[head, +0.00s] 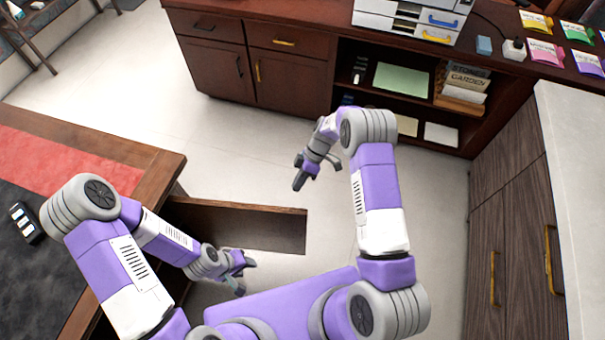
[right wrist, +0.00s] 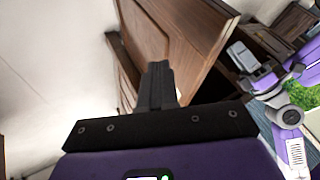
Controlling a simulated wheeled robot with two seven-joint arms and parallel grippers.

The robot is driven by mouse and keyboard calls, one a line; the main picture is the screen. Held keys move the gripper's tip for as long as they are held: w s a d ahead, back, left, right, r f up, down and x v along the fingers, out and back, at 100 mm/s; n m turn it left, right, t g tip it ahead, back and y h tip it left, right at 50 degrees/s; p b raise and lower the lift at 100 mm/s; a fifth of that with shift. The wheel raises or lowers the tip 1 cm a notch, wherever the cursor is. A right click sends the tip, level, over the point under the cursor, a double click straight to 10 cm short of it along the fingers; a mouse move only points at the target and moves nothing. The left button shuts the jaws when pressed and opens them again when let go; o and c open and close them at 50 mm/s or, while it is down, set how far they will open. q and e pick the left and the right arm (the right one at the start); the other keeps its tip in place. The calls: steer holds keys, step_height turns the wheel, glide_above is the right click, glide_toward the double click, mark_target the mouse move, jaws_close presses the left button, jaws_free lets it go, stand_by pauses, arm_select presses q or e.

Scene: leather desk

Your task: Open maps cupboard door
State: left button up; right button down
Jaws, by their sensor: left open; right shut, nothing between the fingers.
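A brown wooden door (head: 250,225) stands swung out from the side of the desk, its top edge and inner face showing in the head view. In the right wrist view its panelled face (right wrist: 185,35) fills the upper middle. No maps label is readable. My right gripper (head: 303,180) is shut and empty, on the far side of the door near its free end; its fingers (right wrist: 158,85) show against the door in the wrist view, and contact cannot be told. My left gripper (head: 242,273) is open and empty, on the near side of the door.
The desk (head: 150,165) with its leather top lies at left. A dark cabinet (head: 295,65) with drawers, doors and open shelves stands at the back. A wood-grain cupboard (head: 510,215) with brass handles stands at right. The floor (head: 235,140) between them is clear.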

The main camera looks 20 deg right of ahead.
arm_select(q)
steer(key=shift+w+f, duration=0.1)
steer(key=shift+f, duration=0.2)
arm_select(e)
steer(key=s+a+f, duration=0.3)
steer(key=s, duration=0.1)
steer(key=shift+s+a, duration=0.2)
steer(key=shift+s, duration=0.1)
